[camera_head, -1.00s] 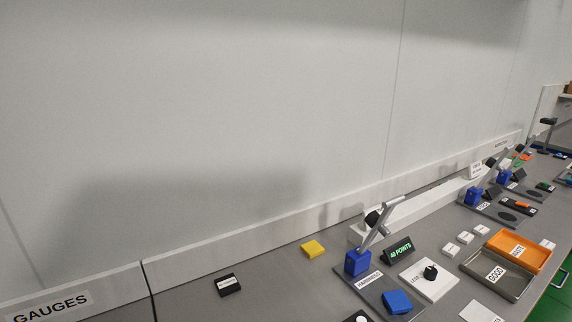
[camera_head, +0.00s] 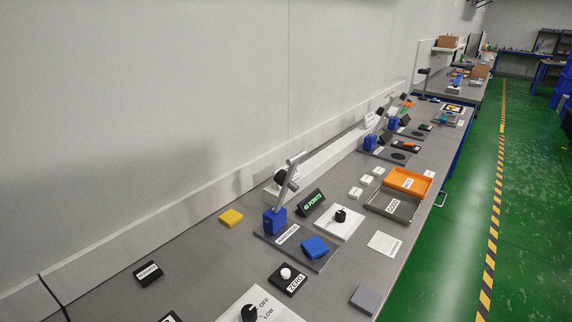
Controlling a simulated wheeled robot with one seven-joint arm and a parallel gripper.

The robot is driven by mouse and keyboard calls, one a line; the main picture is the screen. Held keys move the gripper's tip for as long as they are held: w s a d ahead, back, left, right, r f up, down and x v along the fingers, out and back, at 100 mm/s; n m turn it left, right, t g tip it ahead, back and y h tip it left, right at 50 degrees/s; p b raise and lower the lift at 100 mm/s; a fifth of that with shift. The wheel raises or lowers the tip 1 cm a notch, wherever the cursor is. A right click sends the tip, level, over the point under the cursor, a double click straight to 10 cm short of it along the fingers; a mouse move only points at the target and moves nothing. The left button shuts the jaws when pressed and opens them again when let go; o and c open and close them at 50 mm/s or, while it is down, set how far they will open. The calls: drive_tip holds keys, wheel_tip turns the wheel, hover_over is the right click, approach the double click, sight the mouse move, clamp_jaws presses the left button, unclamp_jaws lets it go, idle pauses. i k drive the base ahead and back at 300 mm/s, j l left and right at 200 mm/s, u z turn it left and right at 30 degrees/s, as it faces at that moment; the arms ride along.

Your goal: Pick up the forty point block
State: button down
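A blue block (camera_head: 315,247) lies on the dark base plate (camera_head: 268,236) of a gauge stand with a blue post foot and a grey tilted lever. A black display (camera_head: 312,202) beside the stand shows green text ending in "POINTS"; its number is hard to read. A yellow block (camera_head: 231,217) lies left of the stand, near the wall. A grey block (camera_head: 365,299) lies near the bench's front edge. I cannot tell from any marking which block is the forty point one. My gripper is not in view.
A black labelled piece (camera_head: 148,273), a ZERO button box (camera_head: 288,279) and a white dial plate (camera_head: 259,306) are in front. A white knob plate (camera_head: 338,221), a grey tray (camera_head: 393,206) and an orange tray (camera_head: 408,182) stand beyond. The green floor (camera_head: 450,250) is open at right.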

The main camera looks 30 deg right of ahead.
sight(427, 173)
drive_tip(key=i+l+z, duration=0.25)
drive_tip(key=i+l, duration=0.2)
drive_tip(key=i+l+z, duration=0.3)
drive_tip(key=i+l, duration=0.15)
drive_tip(key=i+l+z, duration=0.25)
drive_tip(key=i, duration=0.25)
